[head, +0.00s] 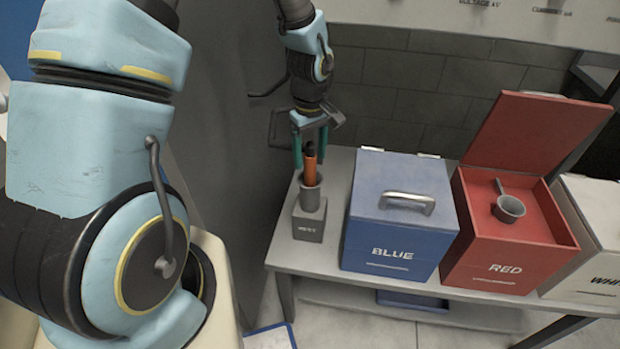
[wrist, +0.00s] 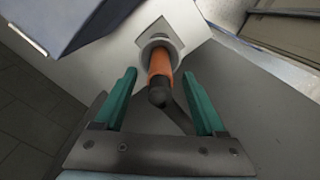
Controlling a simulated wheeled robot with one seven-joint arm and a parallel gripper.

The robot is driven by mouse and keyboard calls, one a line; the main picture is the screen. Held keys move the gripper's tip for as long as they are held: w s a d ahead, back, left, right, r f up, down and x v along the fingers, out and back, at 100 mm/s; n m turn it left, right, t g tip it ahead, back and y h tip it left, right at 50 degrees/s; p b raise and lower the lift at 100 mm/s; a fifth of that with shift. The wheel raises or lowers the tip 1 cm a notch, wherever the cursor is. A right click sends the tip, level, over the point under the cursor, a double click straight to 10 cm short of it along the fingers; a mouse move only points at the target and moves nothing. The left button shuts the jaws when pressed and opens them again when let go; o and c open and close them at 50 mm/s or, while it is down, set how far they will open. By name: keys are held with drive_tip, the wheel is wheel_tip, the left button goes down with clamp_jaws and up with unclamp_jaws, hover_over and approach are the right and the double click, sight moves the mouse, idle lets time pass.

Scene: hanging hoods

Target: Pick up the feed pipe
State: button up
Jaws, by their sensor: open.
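The feed pipe (head: 310,166) is an orange rod with a dark top, standing upright in a grey holder (head: 310,211) at the left end of the table. In the wrist view the orange pipe (wrist: 159,70) sits inside the round socket of the holder (wrist: 166,44). My gripper (head: 310,157) is above the holder, pointing down, with its green fingers apart. In the wrist view my gripper (wrist: 160,92) has one finger on each side of the pipe's upper part, with gaps showing, so it is around the pipe and not visibly touching it.
A closed blue box (head: 392,232) stands right of the holder. Beyond it are an open red box (head: 508,262) with a grey scoop (head: 509,207) and a white box (head: 590,255). A grey wall (head: 215,80) is close on the left. The table's front edge (head: 400,282) is bare.

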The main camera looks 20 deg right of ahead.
drive_tip(key=shift+f, duration=1.05)
clamp_jaws()
idle(0.6)
